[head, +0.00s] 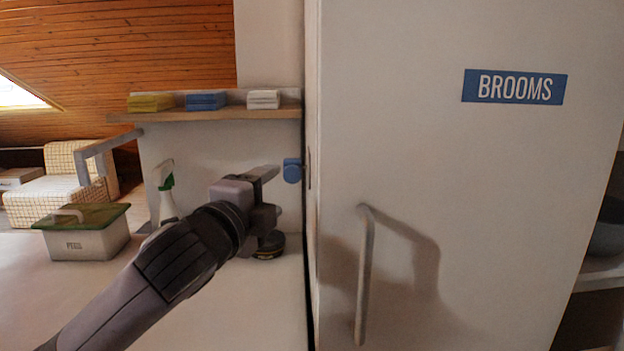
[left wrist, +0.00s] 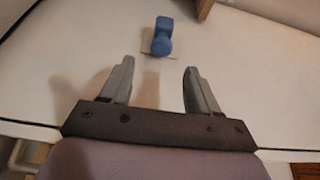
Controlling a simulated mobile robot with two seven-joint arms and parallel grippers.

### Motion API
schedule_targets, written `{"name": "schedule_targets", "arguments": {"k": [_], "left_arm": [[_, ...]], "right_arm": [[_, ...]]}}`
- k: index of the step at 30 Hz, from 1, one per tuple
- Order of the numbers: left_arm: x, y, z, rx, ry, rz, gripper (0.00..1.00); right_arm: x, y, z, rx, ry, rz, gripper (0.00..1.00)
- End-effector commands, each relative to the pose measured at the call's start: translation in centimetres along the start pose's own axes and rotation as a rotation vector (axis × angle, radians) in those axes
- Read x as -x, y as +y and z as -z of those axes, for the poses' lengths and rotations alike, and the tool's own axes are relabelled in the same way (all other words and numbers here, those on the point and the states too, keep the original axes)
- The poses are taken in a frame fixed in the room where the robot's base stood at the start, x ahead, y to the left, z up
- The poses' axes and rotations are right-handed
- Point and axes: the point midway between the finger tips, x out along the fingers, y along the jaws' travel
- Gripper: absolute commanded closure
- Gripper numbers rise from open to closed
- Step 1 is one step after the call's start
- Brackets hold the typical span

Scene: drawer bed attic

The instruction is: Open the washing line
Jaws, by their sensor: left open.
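A small blue knob (head: 292,170) sits on a pale plate on the white panel, beside the left edge of the tall white door. It also shows in the left wrist view (left wrist: 162,38), just beyond the fingertips and roughly centred between them. No cord can be made out, so I cannot tell if the knob belongs to the washing line. My left gripper (head: 272,177) is open and empty, pointing at the knob and a short way from it. Its two fingers stand apart in the left wrist view (left wrist: 158,75). My right gripper is not in view.
The white door (head: 450,200) marked BROOMS has a vertical handle (head: 364,275) and fills the right. A shelf (head: 215,115) with yellow, blue and white cloths hangs above my gripper. A spray bottle (head: 165,195) and a lidded box (head: 85,240) stand at left.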

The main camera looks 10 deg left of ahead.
Motion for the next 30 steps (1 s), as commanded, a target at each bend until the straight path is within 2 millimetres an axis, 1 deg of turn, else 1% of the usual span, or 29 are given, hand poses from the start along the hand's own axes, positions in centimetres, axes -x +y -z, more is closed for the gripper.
{"name": "schedule_targets", "arguments": {"k": [4, 7, 15, 21, 25, 30], "left_arm": [[-0.2, -0.2, -0.1, -0.011, -0.004, 0.003, 0.39], [-0.9, -0.3, -0.1, -0.010, -0.004, 0.003, 0.39], [-4.3, -0.3, -0.1, -0.009, -0.005, 0.003, 0.39], [-6.3, -0.3, -0.1, -0.009, -0.005, 0.003, 0.39], [-6.9, -0.3, -0.1, -0.009, -0.003, 0.003, 0.39], [-7.1, -0.2, -0.1, -0.010, -0.003, 0.003, 0.39]], "right_arm": [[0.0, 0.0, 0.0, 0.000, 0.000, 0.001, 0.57], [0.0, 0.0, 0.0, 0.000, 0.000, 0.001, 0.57], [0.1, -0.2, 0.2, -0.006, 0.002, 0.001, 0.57], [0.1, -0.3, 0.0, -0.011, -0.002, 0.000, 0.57], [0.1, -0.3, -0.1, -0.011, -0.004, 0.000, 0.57], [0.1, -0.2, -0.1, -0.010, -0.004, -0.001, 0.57]]}}
